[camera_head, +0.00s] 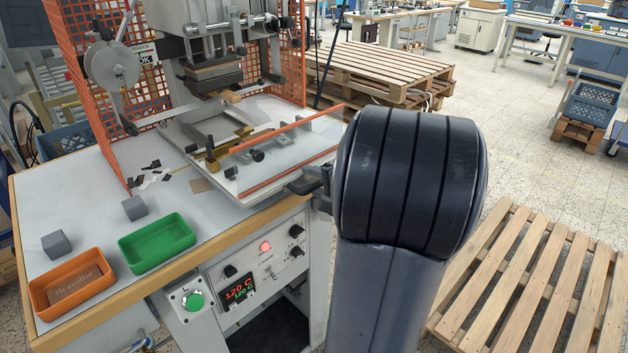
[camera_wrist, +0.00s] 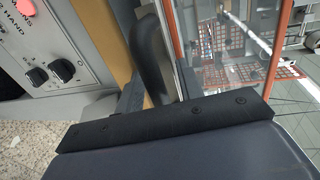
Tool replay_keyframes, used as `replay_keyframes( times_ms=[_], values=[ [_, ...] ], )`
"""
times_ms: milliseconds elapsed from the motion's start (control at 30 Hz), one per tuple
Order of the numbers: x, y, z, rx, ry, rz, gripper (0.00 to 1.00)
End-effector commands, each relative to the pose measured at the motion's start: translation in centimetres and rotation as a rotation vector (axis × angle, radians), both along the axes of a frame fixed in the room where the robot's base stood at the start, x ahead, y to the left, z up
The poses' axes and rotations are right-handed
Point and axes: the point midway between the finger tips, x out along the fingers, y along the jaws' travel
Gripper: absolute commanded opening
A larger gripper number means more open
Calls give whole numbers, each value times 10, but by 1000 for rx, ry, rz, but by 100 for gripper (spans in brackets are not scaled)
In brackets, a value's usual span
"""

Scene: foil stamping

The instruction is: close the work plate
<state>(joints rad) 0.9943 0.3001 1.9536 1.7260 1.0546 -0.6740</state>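The work plate (camera_head: 295,155) is a pale plate with an orange-red edge bar, sticking out from the stamping press over the table's front right edge. A black handle (camera_head: 304,184) projects from its front corner. The handle shows as a curved dark bar in the wrist view (camera_wrist: 149,52). My gripper (camera_head: 324,190) is at the handle, mostly hidden behind my arm in the head view. In the wrist view the handle's lower end lies between the dark finger parts of my gripper (camera_wrist: 158,92). Whether they press on it cannot be told.
The press head (camera_head: 212,75) stands behind the plate, with orange mesh guards (camera_head: 85,60) around it. A green tray (camera_head: 157,242), an orange tray (camera_head: 70,284) and two grey cubes sit at the table's left. A control panel (camera_head: 258,265) is below the table edge. A pallet (camera_head: 540,285) lies at right.

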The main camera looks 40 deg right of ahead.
Motion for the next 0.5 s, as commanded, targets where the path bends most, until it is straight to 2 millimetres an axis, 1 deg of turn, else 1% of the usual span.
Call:
replay_keyframes(
  times_ms=[67,400,500],
  values=[
    [0,0,0,0,0,0,35],
    [-1,0,-2,2,4,0,7],
    [-1,0,-3,2,6,-1,0]
  ],
)
